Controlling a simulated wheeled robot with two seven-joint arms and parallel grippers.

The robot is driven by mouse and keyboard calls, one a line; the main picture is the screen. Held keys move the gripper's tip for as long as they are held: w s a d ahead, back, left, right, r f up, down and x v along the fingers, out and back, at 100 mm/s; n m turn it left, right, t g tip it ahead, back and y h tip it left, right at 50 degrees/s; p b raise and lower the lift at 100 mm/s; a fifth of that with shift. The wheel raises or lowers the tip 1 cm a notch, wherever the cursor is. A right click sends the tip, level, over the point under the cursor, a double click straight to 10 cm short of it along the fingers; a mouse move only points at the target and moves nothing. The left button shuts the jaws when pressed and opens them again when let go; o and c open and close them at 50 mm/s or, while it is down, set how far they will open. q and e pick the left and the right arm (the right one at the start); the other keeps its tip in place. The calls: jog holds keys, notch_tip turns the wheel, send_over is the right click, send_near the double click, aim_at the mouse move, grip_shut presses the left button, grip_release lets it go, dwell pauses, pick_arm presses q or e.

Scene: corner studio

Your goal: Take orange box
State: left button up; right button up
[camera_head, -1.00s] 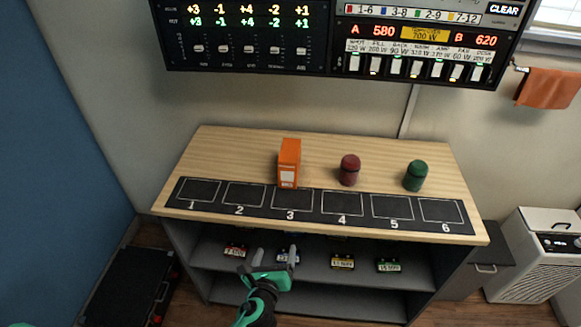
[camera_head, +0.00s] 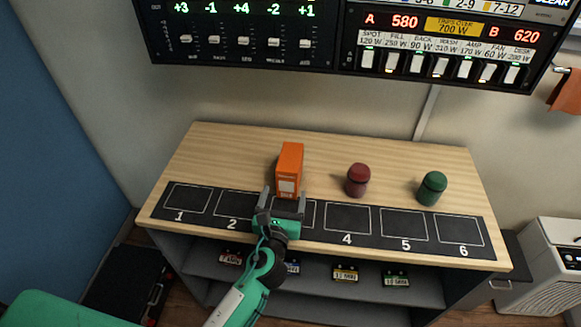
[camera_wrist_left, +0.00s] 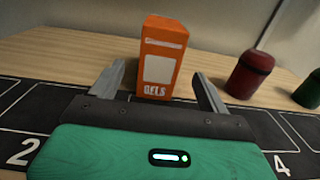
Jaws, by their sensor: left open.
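The orange box (camera_head: 289,168) stands upright on the wooden table top, just behind square 3 of the black numbered strip. In the left wrist view the box (camera_wrist_left: 163,60) has a white label and white lettering reading "GELS". My left gripper (camera_head: 284,192) is open, its fingers pointing at the box from the front. In the left wrist view the fingers (camera_wrist_left: 160,80) are spread to either side of the box's lower front, with a gap on each side. My right gripper is not in view.
A dark red canister (camera_head: 358,180) and a green canister (camera_head: 432,188) stand to the right of the box. The numbered strip (camera_head: 379,243) runs along the table's front edge. A control panel (camera_head: 330,45) hangs above. The table behind the box is clear.

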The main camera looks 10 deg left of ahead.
aim_at(287, 185)
pick_arm(q)
jog(key=w, duration=0.4)
jog(key=shift+w+a+f, duration=0.1)
jog(key=shift+w+f, duration=0.05)
jog(key=shift+w, duration=0.05)
jog(key=shift+w+a+p, duration=0.15)
jog(key=shift+w+p, duration=0.3)
jog(key=shift+w, duration=2.3)
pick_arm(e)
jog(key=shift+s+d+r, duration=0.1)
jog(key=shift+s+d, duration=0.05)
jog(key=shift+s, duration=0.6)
pick_arm(q)
jog(key=shift+c, duration=0.5)
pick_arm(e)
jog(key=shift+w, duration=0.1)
pick_arm(q)
jog(key=c, duration=1.1)
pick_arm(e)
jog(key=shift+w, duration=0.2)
